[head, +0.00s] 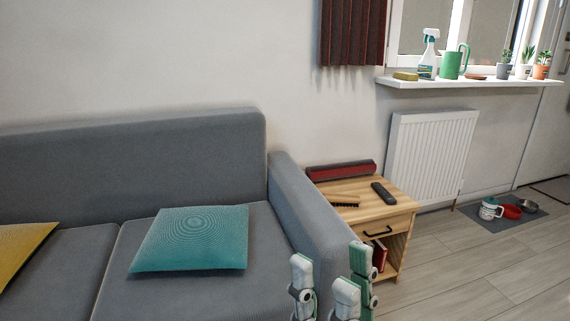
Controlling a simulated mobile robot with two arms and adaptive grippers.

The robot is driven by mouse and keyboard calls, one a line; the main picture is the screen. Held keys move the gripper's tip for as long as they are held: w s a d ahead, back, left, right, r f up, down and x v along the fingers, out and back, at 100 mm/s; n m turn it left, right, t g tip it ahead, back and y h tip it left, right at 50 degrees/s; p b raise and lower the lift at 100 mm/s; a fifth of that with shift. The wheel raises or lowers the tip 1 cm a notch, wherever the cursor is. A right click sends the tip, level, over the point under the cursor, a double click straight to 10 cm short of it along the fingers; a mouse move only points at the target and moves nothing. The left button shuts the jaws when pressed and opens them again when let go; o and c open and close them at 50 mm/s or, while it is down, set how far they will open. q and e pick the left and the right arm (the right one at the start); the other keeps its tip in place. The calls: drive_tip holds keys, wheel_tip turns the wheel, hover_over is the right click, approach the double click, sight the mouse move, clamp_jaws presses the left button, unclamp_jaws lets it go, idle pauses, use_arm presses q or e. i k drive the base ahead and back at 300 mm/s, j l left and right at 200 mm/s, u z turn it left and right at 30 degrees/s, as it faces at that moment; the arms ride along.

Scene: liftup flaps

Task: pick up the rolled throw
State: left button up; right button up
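A long dark red bundle (341,171), which looks like the rolled throw, lies along the back edge of the wooden side table (356,207). My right gripper (329,280) shows at the bottom, in front of the sofa arm and the table's near side. Its white and green fingers point up and stand apart, with nothing seen between them. It is apart from the bundle, which lies higher in the picture. My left gripper is not in view.
Bowls (511,211) sit on a floor mat. Floor at lower right is clear.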

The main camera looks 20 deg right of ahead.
sight(322, 172)
drive_tip(key=i+l+u, duration=0.3)
drive_tip(key=l, duration=1.25)
drive_tip(key=k+l+u, duration=0.1)
drive_tip(key=l+u, duration=0.25)
drive_tip(key=l, duration=1.85)
drive_tip(key=i+l, duration=0.15)
drive_tip(key=l, duration=1.1)
drive_tip(key=i+j, duration=0.2)
drive_tip(key=i, duration=0.2)
drive_tip(key=i+j, duration=0.2)
drive_tip(key=i, duration=0.15)
